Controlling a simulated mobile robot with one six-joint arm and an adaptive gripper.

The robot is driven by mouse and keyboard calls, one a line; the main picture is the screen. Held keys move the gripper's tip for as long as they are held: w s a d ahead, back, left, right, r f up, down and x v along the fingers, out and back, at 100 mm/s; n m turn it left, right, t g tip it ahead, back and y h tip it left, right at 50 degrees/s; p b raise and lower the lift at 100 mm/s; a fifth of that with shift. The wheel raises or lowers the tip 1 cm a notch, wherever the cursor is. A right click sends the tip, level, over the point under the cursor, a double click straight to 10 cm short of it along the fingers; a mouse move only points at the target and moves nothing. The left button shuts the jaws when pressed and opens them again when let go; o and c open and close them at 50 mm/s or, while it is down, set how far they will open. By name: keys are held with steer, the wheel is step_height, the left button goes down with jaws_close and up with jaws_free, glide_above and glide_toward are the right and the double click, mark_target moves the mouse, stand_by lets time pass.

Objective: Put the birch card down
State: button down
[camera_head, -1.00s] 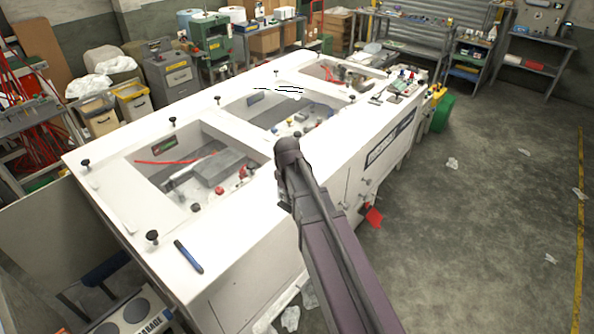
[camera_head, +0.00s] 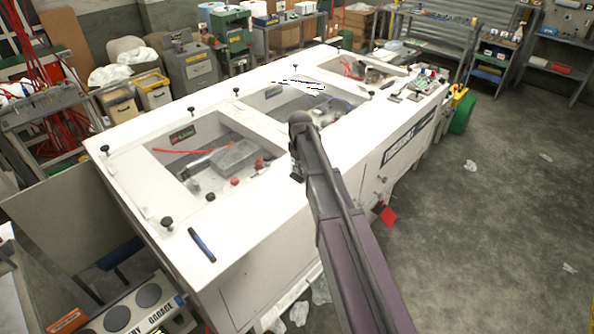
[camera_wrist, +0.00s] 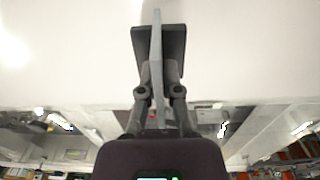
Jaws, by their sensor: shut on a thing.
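In the wrist view my gripper (camera_wrist: 158,45) is shut on a thin, flat grey piece seen edge-on, which I take to be the birch card (camera_wrist: 157,75). The card stands between the two dark finger pads and reaches slightly past their tips. In the head view my arm reaches over the near long side of a big white machine. The fingers and the card cannot be made out there, behind or below the dark arm end. A pale, blank surface fills the top of the wrist view beyond the fingertips; I cannot tell its distance.
The white machine (camera_head: 262,229) has recessed windows, black knobs and a blue pen-like thing (camera_head: 202,245) on its top. Small items lie at its far right end. A red tag (camera_head: 387,216) hangs low on its side. Open floor (camera_head: 490,240) with scraps lies right.

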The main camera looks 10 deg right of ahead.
steer(key=shift+w+d+f, duration=0.15)
steer(key=shift+w, duration=1.3)
steer(key=shift+w, duration=0.1)
steer(key=shift+w, duration=0.25)
steer(key=shift+w+f+b, duration=0.2)
steer(key=shift+f+b, duration=0.3)
steer(key=shift+b, duration=0.05)
steer(key=shift+w+f+b, duration=0.15)
steer(key=shift+f+b, duration=1.2)
steer(key=shift+b, duration=0.05)
steer(key=shift+f, duration=0.15)
steer(key=c, duration=0.8)
jaws_free()
steer(key=shift+r, duration=0.2)
